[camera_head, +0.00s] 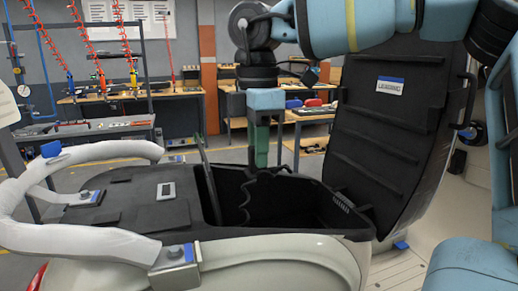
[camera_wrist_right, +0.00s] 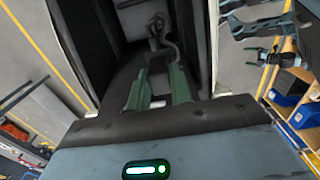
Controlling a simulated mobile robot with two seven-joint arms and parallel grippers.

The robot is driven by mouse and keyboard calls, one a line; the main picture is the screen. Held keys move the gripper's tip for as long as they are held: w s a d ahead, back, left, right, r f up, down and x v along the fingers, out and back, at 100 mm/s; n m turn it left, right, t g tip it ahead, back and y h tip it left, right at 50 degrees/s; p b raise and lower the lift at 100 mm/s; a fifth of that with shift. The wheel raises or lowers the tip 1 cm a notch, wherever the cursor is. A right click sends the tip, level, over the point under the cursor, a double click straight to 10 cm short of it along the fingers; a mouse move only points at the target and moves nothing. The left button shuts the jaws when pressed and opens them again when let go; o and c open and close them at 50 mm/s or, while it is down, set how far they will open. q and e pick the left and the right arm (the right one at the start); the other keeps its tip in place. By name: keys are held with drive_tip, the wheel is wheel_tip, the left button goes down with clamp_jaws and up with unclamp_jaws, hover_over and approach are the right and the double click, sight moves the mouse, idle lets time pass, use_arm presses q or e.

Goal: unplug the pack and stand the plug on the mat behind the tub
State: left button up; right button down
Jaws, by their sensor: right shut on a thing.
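My right gripper (camera_head: 262,160), with green fingers, points down over the open black tub (camera_head: 340,222). It is shut on what looks like the plug, which the fingers mostly hide. A dark coiled cable (camera_head: 246,195) hangs below the fingertips into the tub. The right wrist view shows the green fingers (camera_wrist_right: 160,95) and the cable (camera_wrist_right: 172,45) beyond them, against the dark tub interior. The pack inside cannot be made out clearly. A flat dark panel (camera_head: 120,190) lies left of the tub; I cannot tell which part is the mat. My left gripper is out of view.
The raised black lid (camera_head: 385,125) with a white label stands right of the tub. A thick white rail (camera_head: 80,238) curves around the left side. A small framed plate (camera_head: 166,190) lies on the dark panel. Workbenches (camera_head: 160,95) stand in the background.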

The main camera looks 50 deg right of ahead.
drive_tip(key=shift+r, duration=0.1)
idle(0.3)
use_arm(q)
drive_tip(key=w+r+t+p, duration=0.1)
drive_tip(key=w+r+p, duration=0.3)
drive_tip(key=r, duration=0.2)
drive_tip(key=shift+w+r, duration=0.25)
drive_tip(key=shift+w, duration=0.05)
use_arm(e)
wheel_tip(320, 180, up, 11)
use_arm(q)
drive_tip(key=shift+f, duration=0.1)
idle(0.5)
